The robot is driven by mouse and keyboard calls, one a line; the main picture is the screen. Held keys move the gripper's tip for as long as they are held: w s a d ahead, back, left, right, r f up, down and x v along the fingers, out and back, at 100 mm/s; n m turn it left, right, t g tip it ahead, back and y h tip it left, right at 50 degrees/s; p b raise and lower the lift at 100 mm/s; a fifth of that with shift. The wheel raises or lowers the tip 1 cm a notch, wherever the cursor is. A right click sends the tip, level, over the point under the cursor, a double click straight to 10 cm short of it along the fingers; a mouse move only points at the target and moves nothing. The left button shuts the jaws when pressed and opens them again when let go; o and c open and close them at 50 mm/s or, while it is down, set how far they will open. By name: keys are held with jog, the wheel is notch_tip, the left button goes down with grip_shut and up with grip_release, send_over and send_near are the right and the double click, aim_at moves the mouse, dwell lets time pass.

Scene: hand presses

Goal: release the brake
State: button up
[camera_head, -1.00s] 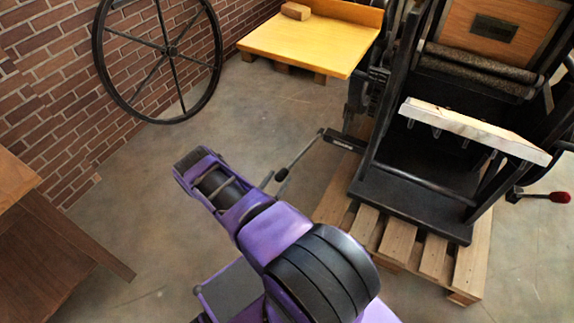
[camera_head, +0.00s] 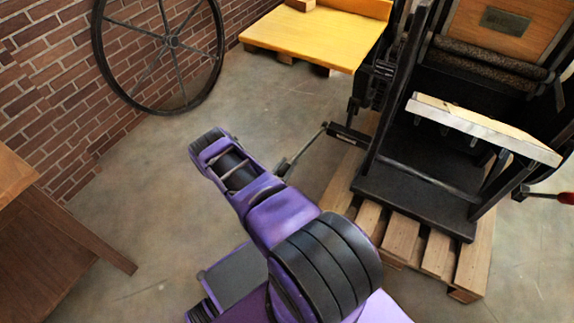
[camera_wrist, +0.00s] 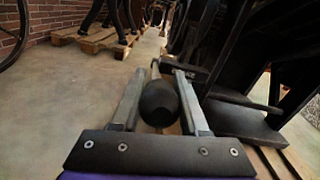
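A black ball-shaped knob (camera_wrist: 160,104) sits between the two grey fingers of my gripper (camera_wrist: 160,72) in the wrist view. It fills most of the gap; the fingers are spread, and I cannot tell whether they touch it. In the head view my gripper (camera_head: 284,170) reaches the lower end of a thin metal rod (camera_head: 304,152). The rod runs up to a black bar (camera_head: 347,133) on the left side of the black hand press (camera_head: 412,190). The knob is hidden in the head view behind my purple arm.
The press stands on a wooden pallet (camera_head: 403,241). A red-tipped handle (camera_head: 566,198) sticks out at its right. A yellow table (camera_head: 317,35) is behind, a spoked wheel (camera_head: 173,42) leans near the brick wall, and a brown wooden table (camera_head: 52,248) is at left. The floor between is clear.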

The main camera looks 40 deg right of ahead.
grip_shut()
dwell(1.0)
